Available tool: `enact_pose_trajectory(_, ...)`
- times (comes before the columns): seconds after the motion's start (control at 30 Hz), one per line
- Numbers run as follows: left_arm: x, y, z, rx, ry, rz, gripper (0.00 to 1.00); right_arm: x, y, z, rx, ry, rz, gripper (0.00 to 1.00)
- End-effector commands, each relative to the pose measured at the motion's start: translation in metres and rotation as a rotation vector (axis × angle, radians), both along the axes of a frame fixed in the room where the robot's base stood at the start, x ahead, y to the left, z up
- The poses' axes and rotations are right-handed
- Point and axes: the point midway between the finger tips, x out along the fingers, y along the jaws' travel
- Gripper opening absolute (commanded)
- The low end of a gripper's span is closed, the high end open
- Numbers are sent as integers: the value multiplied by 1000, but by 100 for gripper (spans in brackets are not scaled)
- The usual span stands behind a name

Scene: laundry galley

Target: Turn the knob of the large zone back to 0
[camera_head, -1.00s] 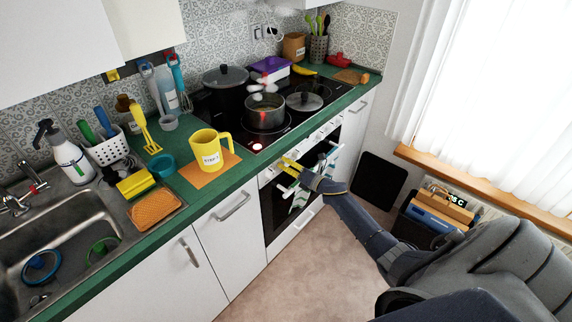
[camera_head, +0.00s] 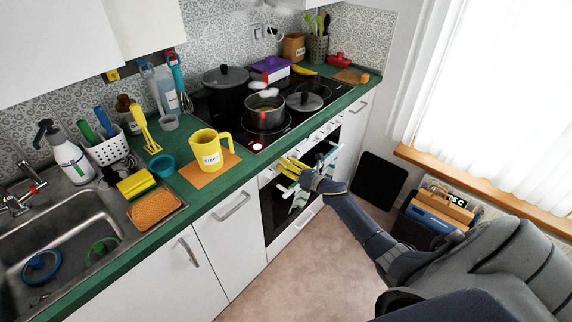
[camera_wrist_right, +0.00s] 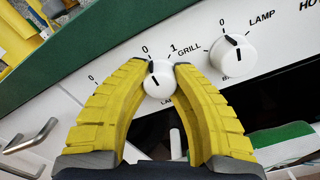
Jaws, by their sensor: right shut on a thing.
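My right gripper (camera_head: 288,166) is at the white control panel on the oven front. In the right wrist view its yellow fingers (camera_wrist_right: 160,72) are shut on a small white knob (camera_wrist_right: 158,82), one finger on each side. The knob's dark mark is partly visible and points roughly up, towards the printed 0. Text below it starting "LA" is mostly hidden by the fingers. A steaming steel pot (camera_head: 264,117) stands on the black hob (camera_head: 225,121), with a red glow on it. A red light shows at the hob's front edge. My left gripper is not in view.
Another white knob (camera_wrist_right: 232,54) sits just right of the held one, near LAMP lettering. An oven handle with a striped towel (camera_head: 299,197) is below. A yellow mug (camera_head: 208,156) stands on the green counter. The floor in front is clear.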

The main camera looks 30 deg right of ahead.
Motion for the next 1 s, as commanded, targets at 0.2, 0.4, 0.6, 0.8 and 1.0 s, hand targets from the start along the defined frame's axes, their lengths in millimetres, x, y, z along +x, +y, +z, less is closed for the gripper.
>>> enact_pose_trajectory(0.2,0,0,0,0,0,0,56,-1,4,-3,2,4,6,41)
enact_pose_trajectory(0.4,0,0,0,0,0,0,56,-1,2,-2,1,3,3,56)
enact_pose_trajectory(0.6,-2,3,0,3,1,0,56,-1,1,-2,0,3,2,56)
enact_pose_trajectory(0.8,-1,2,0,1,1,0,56,-16,-4,-2,-1,4,1,56)
enact_pose_trajectory(1.0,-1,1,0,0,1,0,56,-48,-13,-3,0,5,2,56)
